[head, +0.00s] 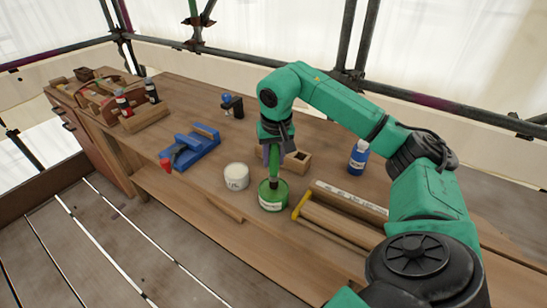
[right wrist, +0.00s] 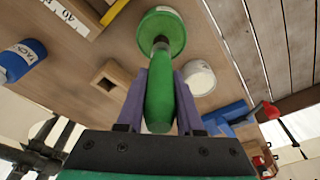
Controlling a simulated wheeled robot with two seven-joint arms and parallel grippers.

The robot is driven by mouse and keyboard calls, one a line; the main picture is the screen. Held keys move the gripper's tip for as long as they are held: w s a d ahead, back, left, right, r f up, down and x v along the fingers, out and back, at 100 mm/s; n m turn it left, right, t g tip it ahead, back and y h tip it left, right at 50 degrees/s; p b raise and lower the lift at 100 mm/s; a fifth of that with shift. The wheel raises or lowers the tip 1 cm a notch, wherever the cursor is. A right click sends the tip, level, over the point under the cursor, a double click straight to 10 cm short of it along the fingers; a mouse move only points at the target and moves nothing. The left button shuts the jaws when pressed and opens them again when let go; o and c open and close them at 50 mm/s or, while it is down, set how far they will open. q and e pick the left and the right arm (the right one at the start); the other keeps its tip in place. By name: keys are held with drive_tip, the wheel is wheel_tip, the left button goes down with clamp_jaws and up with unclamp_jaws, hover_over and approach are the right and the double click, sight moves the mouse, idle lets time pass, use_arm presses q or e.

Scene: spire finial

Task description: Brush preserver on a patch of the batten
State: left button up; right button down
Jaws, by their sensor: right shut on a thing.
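My right gripper (head: 273,157) is shut on the green handle of a brush (right wrist: 160,98), held upright with its purple fingers on both sides. The brush's lower end is at the mouth of a green tin (head: 272,195), which also shows in the right wrist view (right wrist: 165,30). How deep the bristles reach in the tin is hidden. A long wooden piece (head: 340,220) that looks like the batten lies to the right of the tin, with a yellow part at its left end. My left gripper is not in view.
A white pot (head: 236,176) stands left of the tin. A blue vise (head: 190,148) is farther left. A wooden block with a square hole (head: 297,161) and a blue bottle (head: 358,156) stand behind. A marked strip (head: 350,199) lies behind the batten. Scaffold poles run behind the bench.

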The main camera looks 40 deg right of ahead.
sight(274, 148)
drive_tip(key=shift+f+b, duration=0.3)
drive_tip(key=shift+f, duration=0.2)
idle(0.6)
idle(1.1)
wheel_tip(274, 148, up, 7)
drive_tip(key=p, duration=0.7)
drive_tip(key=shift+r, duration=0.1)
drive_tip(key=shift+f, duration=0.2)
